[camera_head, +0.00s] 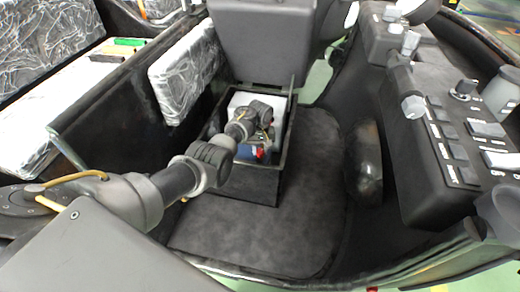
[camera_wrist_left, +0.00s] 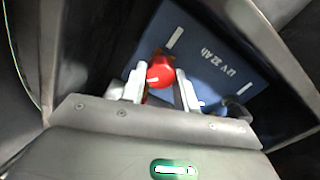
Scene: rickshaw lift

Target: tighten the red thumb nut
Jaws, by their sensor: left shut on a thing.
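The red thumb nut (camera_wrist_left: 160,74) sits over a blue battery (camera_wrist_left: 215,55) with white lettering in the left wrist view. My left gripper (camera_wrist_left: 164,76) is shut on the red nut, with one pale finger on each side of it. In the head view my left arm reaches down into a dark open box, and my left gripper (camera_head: 260,142) is at its far end, partly hidden by the wrist. A small bit of red and blue shows beside it there. My right gripper is not in view.
The dark box (camera_head: 245,187) has upright walls close around my left wrist. A padded seat (camera_head: 185,68) wrapped in clear plastic is to its left. A console (camera_head: 440,140) with switches and knobs is at the right. The dark floor mat (camera_head: 305,190) is clear.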

